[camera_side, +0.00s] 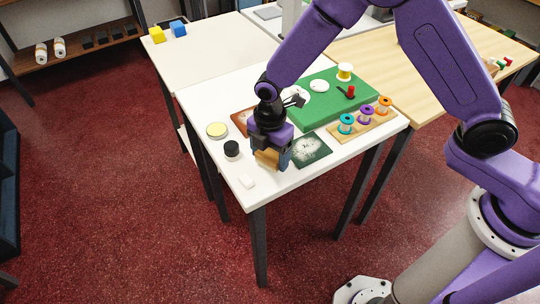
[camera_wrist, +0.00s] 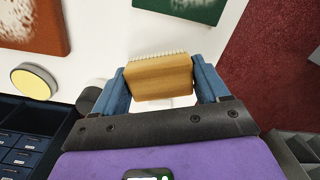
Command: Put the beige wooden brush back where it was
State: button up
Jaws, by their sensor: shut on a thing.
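The beige wooden brush (camera_wrist: 160,78) is a small block with a row of pale bristles along its far edge in the wrist view. My gripper (camera_wrist: 161,84) is shut on it, with one blue finger at each end. In the side view my gripper (camera_side: 272,152) points down over the front part of the white table, and the brush (camera_side: 267,160) shows under it. I cannot tell whether the brush touches the table. A dark green swatch (camera_side: 309,150) with a white powdery patch lies just right of it. A rust-brown swatch (camera_side: 240,119), partly hidden by my arm, lies behind it.
A yellow-topped tin (camera_side: 217,130), a black-capped jar (camera_side: 232,149) and a small white block (camera_side: 247,181) stand left and in front of my gripper. A green mat (camera_side: 318,112) and a wooden rack (camera_side: 372,132) of thread spools lie to the right. The table's front edge is close.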

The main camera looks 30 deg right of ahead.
aim_at(270, 153)
jog(key=shift+f, duration=0.6)
jog(key=shift+f, duration=0.15)
jog(key=o, duration=1)
notch_tip(270, 153, up, 11)
jog(key=shift+f, duration=0.1)
jog(key=shift+r, duration=0.75)
